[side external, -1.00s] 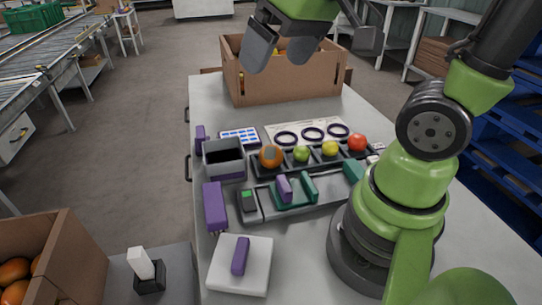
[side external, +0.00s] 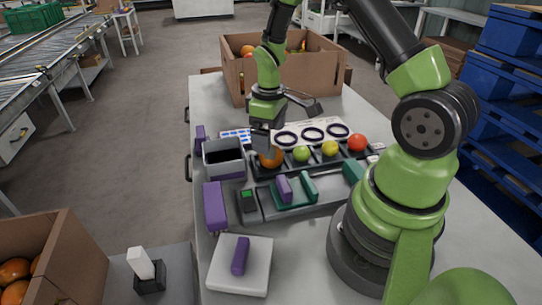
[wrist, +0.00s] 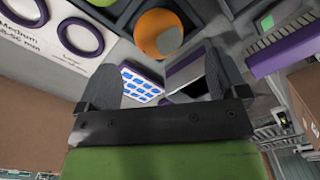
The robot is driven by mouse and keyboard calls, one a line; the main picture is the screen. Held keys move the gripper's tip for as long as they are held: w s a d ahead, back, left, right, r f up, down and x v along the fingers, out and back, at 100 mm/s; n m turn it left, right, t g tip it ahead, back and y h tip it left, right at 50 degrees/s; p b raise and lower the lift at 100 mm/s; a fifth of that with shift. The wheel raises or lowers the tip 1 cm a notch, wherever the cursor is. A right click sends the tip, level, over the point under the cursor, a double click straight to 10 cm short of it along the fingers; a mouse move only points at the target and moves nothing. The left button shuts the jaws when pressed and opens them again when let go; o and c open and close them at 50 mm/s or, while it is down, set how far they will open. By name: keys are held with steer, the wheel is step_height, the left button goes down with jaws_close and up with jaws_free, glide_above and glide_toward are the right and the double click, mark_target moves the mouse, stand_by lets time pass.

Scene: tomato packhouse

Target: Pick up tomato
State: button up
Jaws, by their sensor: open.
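Four compartments of a dark tray (side external: 312,168) hold a row of tomatoes: an orange one (side external: 270,158) at the left, a green one (side external: 301,154), a yellow one (side external: 330,149) and a red one (side external: 357,142) at the right. My gripper (side external: 264,140) points down just above the orange tomato and partly hides it in the side view. In the wrist view my gripper (wrist: 160,68) is open and empty, with its fingers spread. The orange tomato (wrist: 158,33) shows beyond the fingertips, with a paler round patch. Whether the fingers touch it cannot be told.
A grey open bin (side external: 224,166) stands close left of the tray. A card with three dark rings (side external: 313,134) lies behind it. A cardboard box (side external: 300,78) stands at the back. In front are a device with a green holder (side external: 308,187) and a white scale (side external: 258,277).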

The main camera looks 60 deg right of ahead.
mark_target(271, 156)
steer(key=shift+s+f, duration=0.1)
steer(key=shift+f, duration=2.95)
steer(key=c, duration=0.8)
